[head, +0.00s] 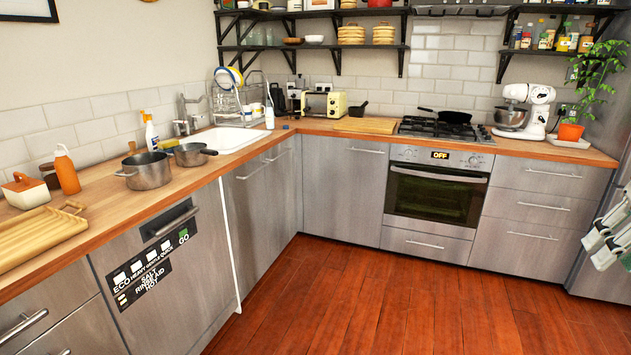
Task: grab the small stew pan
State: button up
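A steel pot (147,171) with two side handles stands upright on the wooden counter at the left, above the dishwasher. Just behind it to the right is a smaller, shallower steel pan (189,154) with a dark handle pointing right. I cannot tell for certain which is the small stew pan. A small dark saucepan (358,109) also sits at the back, beside the toaster.
A spray bottle (151,134) and the sink (228,138) are behind. A black frying pan (445,114) is on the stove. The wooden floor (370,300) is clear.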

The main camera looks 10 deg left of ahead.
aim_at(188, 155)
jog(key=i+j+u, duration=0.1)
jog(key=i+u, duration=0.25)
jog(key=i, duration=0.5)
jog(key=i+l+u, duration=0.15)
jog(key=i+u, duration=0.25)
jog(key=i, duration=0.45)
jog(key=i+u, duration=0.4)
jog(key=i+l+u, duration=0.15)
jog(key=i+u, duration=0.25)
jog(key=i, duration=0.25)
jog(key=i+l+u, duration=0.3)
jog(key=i+u, duration=0.15)
